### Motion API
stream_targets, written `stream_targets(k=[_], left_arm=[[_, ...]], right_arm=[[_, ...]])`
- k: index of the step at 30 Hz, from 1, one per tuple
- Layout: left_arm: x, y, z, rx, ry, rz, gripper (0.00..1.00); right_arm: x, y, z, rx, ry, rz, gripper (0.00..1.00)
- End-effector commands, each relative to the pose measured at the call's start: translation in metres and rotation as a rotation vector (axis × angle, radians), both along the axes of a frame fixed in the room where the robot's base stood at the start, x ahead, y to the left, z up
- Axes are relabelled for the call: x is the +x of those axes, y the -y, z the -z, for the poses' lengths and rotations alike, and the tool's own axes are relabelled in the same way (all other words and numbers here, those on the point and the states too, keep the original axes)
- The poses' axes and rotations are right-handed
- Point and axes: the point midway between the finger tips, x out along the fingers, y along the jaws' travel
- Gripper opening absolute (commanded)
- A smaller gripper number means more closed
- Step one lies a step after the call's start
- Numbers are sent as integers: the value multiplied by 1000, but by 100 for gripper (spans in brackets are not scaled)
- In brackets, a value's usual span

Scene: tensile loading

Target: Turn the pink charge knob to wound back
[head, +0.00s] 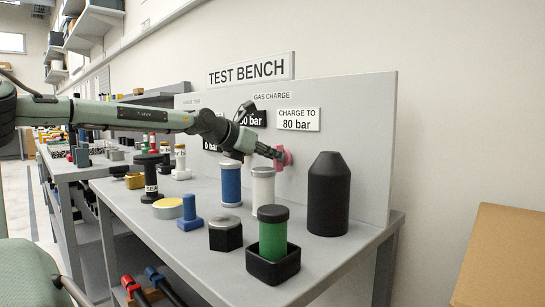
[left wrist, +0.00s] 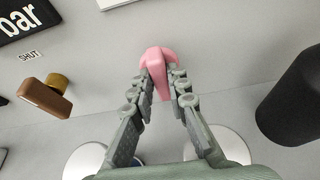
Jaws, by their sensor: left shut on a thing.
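The pink charge knob (head: 284,156) is on the grey back panel (head: 365,130) of the test bench, below the "CHARGE TO 80 bar" label (head: 299,119). In the left wrist view the pink knob (left wrist: 157,70) has a raised grip pointing between my fingers. My left gripper (head: 274,154) has reached the panel from the left. In the left wrist view my left gripper (left wrist: 160,80) has its two fingers on either side of the knob's grip, shut on it. The knob's angle marks are hidden or too small to read. My right gripper is not in view.
A black bottle (head: 328,195), a white cylinder (head: 262,187), a blue cylinder (head: 231,184) and a green cylinder (head: 273,238) in a black tray stand below the arm. A brown handle (left wrist: 45,97) on a brass stem is left of the knob, under a "SHUT" label.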

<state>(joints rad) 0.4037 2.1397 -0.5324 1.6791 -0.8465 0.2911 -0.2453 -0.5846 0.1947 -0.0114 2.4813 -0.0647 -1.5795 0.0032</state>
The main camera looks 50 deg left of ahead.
Motion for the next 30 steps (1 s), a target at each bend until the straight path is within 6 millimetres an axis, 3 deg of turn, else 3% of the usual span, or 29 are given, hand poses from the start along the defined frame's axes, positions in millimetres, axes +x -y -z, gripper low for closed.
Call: stream_targets(k=[6,7,12,23,30], left_arm=[[0,0,0,4,0,2,0],[0,0,0,4,0,2,18],[0,0,0,2,0,1,36],[-5,1,-3,1,2,0,36],[-40,5,-20,2,6,0,36]], right_arm=[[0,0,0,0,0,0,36],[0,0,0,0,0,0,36],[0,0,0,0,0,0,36],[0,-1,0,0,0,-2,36],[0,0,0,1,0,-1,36]])
